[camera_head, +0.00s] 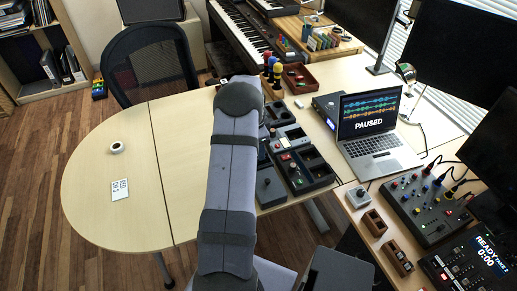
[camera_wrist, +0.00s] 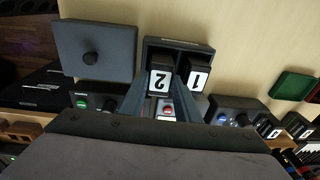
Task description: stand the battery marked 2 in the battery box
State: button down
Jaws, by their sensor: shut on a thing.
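The battery marked 2 (camera_wrist: 160,80) is dark with a white label, which reads upside down in the wrist view. My gripper (camera_wrist: 163,92) is shut on it, with one finger on each side. The battery is at the dark open battery box (camera_wrist: 180,43), upright or nearly so; how deep it sits I cannot tell. The battery marked 1 (camera_wrist: 198,80) is right beside it at the same box. In the head view my arm covers the gripper and the held battery.
A flat grey lid with a knob (camera_wrist: 93,48) lies left of the box; it also shows in the head view (camera_head: 268,187). Units with green (camera_wrist: 82,103) and blue (camera_wrist: 222,118) buttons are close by. A laptop (camera_head: 370,130) stands to the right. The rounded table end (camera_head: 110,200) is mostly clear.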

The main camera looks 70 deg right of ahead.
jog(key=shift+f+b, duration=0.45)
jog(key=shift+f, duration=0.15)
jog(key=c, duration=1.3)
grip_release()
jog(key=shift+o, duration=0.2)
jog(key=shift+r+p, duration=2)
jog(key=shift+r, duration=1)
jog(key=shift+r, duration=0.1)
notch_tip(320, 180, up, 5)
jog(key=p, duration=0.3)
